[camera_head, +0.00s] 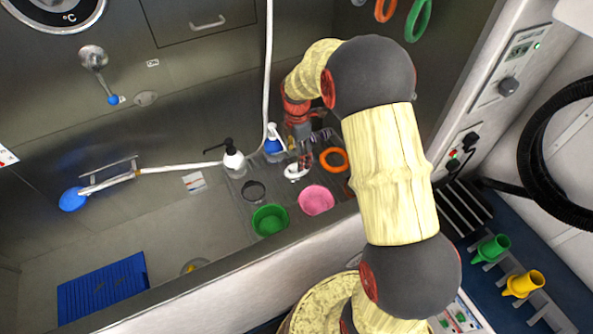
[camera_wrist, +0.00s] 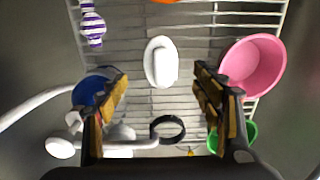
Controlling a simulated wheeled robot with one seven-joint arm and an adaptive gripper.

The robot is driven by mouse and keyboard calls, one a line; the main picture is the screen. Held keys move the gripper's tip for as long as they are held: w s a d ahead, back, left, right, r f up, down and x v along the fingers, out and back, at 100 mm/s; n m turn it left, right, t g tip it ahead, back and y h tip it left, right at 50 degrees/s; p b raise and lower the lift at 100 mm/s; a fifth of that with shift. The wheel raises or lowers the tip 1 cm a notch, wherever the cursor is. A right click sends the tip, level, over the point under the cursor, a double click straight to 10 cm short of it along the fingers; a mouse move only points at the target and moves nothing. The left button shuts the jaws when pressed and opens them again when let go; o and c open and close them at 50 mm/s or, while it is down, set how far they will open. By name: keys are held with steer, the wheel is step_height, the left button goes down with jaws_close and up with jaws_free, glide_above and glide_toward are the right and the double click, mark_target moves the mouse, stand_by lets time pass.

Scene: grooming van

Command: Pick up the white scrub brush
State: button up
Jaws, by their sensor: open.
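The white scrub brush (camera_wrist: 161,62) lies on a wire rack in the wrist view, a white oval with a raised middle, its long side running up the picture. It also shows as a small white shape in the head view (camera_head: 295,173). My gripper (camera_wrist: 160,84) is open and empty, with one yellow-padded finger on each side of the picture. The brush appears between and just beyond the fingertips, with a gap to each. In the head view my gripper (camera_head: 304,155) points down just above the brush, partly hiding it.
A pink bowl (camera_wrist: 252,66) stands close right of the brush, and a green bowl (camera_head: 270,219) nearby. A black ring (camera_wrist: 167,128), a purple-striped item (camera_wrist: 93,25) and an orange ring (camera_head: 334,159) are also around the brush.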

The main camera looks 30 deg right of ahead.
step_height(320, 180, down, 6)
steer(key=shift+f+b, duration=0.15)
steer(key=shift+b, duration=0.9)
steer(key=shift+c, duration=1)
steer(key=c, duration=1.1)
